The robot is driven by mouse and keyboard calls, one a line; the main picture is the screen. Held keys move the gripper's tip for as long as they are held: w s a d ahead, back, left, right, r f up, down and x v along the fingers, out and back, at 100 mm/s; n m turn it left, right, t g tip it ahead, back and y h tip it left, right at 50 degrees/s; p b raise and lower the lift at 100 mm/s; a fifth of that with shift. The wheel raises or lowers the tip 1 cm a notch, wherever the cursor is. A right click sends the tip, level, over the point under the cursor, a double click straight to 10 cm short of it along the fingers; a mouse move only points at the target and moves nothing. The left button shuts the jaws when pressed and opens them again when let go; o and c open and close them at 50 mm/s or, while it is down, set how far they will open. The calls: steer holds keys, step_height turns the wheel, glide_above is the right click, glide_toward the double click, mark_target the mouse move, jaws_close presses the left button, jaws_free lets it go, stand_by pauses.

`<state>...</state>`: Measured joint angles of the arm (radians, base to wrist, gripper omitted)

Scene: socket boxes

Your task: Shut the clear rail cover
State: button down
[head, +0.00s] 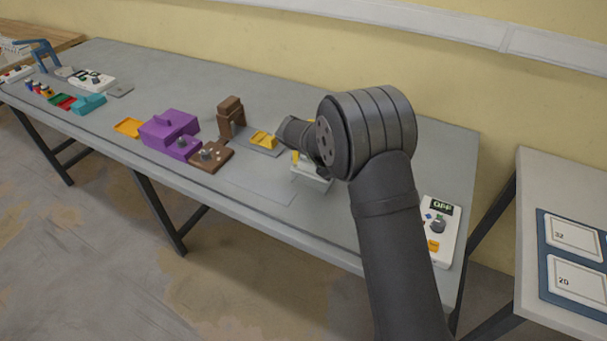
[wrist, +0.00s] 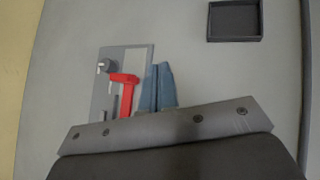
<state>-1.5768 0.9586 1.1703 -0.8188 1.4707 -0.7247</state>
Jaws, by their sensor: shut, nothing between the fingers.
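I cannot make out the clear rail cover for certain in either view. In the head view, a pale low fixture (head: 312,180) with a yellow part stands just below my wrist, partly hidden by it; I cannot tell whether it bears the cover. My gripper's fingers are hidden behind my arm in the head view. In the wrist view my gripper (wrist: 160,68) shows as two blue-grey fingers, shut together and empty. They are beside a red T-shaped handle (wrist: 126,82) on a grey plate (wrist: 143,54). I cannot tell whether they touch it.
A purple box (head: 168,127), a brown block (head: 230,110) and a brown base with knobs (head: 211,156) stand left of my wrist. A white control box (head: 438,230) is right of my arm. A dark tray (wrist: 235,21) lies in the wrist view. The table's front middle is clear.

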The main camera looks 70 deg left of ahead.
mark_target(308, 168)
steer(key=s+d+n+t+y, duration=0.1)
steer(key=s+n+t+y, duration=0.1)
steer(key=s, duration=0.1)
steer(key=s+d+n+t+y, duration=0.1)
steer(key=s+n+t+y, duration=0.1)
steer(key=s+n, duration=0.1)
steer(key=s+f+n+t+y, duration=0.1)
steer(key=s+n+y, duration=0.1)
steer(key=s, duration=0.3)
steer(key=shift+s+d+n+t+y, duration=0.2)
steer(key=shift+d+n+t+y, duration=0.1)
steer(key=shift+d+t+y, duration=0.15)
steer(key=s+n+g+y, duration=0.1)
steer(key=s+n+y, duration=0.1)
steer(key=s+y, duration=0.1)
steer(key=s+d+n+y, duration=0.1)
steer(key=s+n+y, duration=0.2)
steer(key=s, duration=0.1)
steer(key=s+d+n+g+y, duration=0.1)
steer(key=s+n+y, duration=0.1)
steer(key=s+y, duration=0.1)
steer(key=shift+s+d+f+n+g, duration=0.15)
steer(key=shift+s+f+n+g, duration=0.2)
steer(key=shift+s+f+n, duration=0.05)
steer(key=x, duration=1.4)
steer(key=shift+s, duration=0.1)
